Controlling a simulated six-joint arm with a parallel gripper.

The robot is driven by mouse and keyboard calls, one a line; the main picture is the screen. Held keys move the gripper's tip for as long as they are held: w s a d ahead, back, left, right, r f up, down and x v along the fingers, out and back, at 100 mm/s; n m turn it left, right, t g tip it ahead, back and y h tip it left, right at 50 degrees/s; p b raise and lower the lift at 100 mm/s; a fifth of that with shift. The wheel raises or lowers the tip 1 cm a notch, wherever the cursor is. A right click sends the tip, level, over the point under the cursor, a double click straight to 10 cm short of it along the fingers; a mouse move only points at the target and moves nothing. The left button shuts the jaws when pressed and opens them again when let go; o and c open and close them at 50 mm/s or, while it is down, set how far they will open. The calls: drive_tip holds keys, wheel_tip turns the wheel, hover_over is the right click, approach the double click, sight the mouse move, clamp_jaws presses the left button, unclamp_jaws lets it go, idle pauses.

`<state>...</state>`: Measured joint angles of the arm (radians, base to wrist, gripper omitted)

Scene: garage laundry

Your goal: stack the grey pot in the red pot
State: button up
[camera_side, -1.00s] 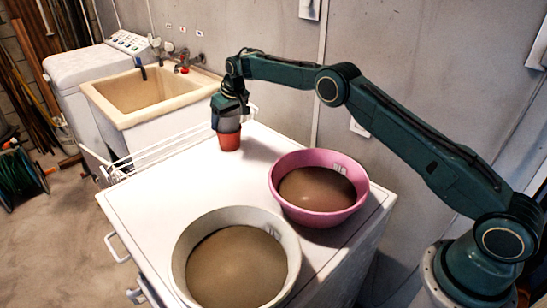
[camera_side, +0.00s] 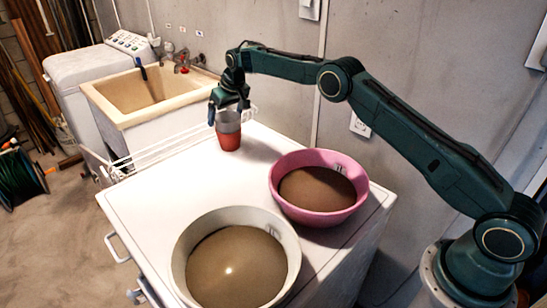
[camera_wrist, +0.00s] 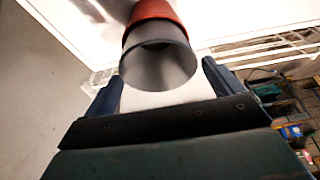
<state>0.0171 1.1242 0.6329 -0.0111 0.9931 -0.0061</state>
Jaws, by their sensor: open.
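The grey pot (camera_side: 228,122) sits upright inside the red pot (camera_side: 229,142), with its upper part standing above the red rim. The red pot stands on the white worktop (camera_side: 180,185) near its far edge. In the wrist view the grey pot (camera_wrist: 158,66) shows its open, empty mouth, and the red pot (camera_wrist: 152,12) shows behind it. My gripper (camera_side: 229,112) is open just above the grey pot, with its fingers apart on either side of the rim. In the wrist view my gripper's fingers (camera_wrist: 160,88) stand clear of the pot on both sides.
A pink basin (camera_side: 318,214) and a cream basin (camera_side: 183,270), both with brown contents, stand on the near part of the worktop. A white wire rack (camera_side: 150,160) runs along the left edge. A utility sink (camera_side: 125,118) is beyond. The worktop's middle is clear.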

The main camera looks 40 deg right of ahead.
drive_tip(key=v, duration=1.1)
idle(0.4)
drive_tip(key=s+r, duration=0.7)
drive_tip(key=s, duration=0.5)
drive_tip(key=s+r, duration=0.8)
drive_tip(key=s, duration=0.3)
drive_tip(key=s+f, duration=0.4)
drive_tip(key=s, duration=1)
drive_tip(key=s+a+f+t, duration=0.1)
drive_tip(key=s+f, duration=0.3)
drive_tip(key=s, duration=1)
drive_tip(key=shift+s+f, duration=0.2)
drive_tip(key=shift+f, duration=0.05)
